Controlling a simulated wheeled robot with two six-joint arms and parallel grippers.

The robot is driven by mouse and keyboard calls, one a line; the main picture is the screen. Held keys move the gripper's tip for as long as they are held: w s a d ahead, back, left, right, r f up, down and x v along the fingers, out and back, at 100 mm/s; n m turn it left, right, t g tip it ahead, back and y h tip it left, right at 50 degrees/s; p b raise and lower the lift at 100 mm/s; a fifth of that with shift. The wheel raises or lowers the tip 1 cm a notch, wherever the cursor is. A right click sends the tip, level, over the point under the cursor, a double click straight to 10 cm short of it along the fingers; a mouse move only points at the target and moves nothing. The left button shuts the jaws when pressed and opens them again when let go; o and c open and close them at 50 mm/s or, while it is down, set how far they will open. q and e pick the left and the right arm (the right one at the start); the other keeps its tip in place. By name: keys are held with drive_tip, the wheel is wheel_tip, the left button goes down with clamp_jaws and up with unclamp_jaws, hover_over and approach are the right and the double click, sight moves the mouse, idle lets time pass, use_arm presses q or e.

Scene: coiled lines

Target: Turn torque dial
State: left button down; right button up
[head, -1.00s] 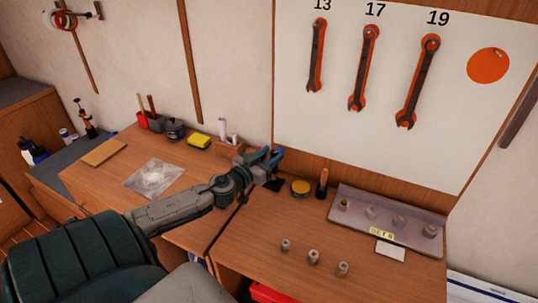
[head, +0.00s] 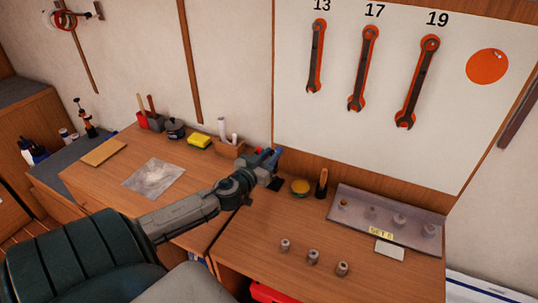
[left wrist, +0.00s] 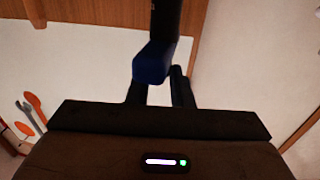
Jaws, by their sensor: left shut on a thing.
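My left gripper (head: 270,160) is at the back of the bench, above a small black base (head: 274,184). It is shut on a blue piece (head: 276,153), which I take to be the torque dial's grip. In the left wrist view the blue piece (left wrist: 152,65) sits at the end of a dark shaft (left wrist: 166,20), by the fingertips. My gripper hides much of the dial, and no scale or marking on it can be read. My right gripper is not in view.
A grey socket tray (head: 388,218) and several loose sockets (head: 313,257) lie to the right. The wrench board (head: 400,150) rises behind.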

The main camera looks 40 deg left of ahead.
use_arm(q)
drive_tip(key=shift+d+n+y, duration=0.2)
drive_tip(key=shift+n+y, duration=0.4)
drive_tip(key=shift+y, duration=0.3)
drive_tip(key=n+y, duration=0.1)
drive_tip(key=g+y, duration=0.1)
drive_tip(key=shift+w+d+f+n+y+b, duration=0.1)
drive_tip(key=shift+d+n+y+b, duration=0.05)
drive_tip(key=shift+n+y+b, duration=0.2)
drive_tip(key=n+g+y+b, duration=0.1)
drive_tip(key=n+y+b, duration=0.1)
drive_tip(key=n+g+y+b, duration=0.1)
drive_tip(key=y, duration=0.1)
drive_tip(key=shift+w+d+f+g, duration=0.1)
drive_tip(key=shift+w+d+g, duration=0.1)
drive_tip(key=shift+d+g, duration=0.1)
drive_tip(key=shift+n+g+y+b, duration=0.6)
drive_tip(key=shift+n+y, duration=0.05)
drive_tip(key=shift+y, duration=0.1)
drive_tip(key=shift+r, duration=0.25)
drive_tip(key=c, duration=1.3)
unclamp_jaws()
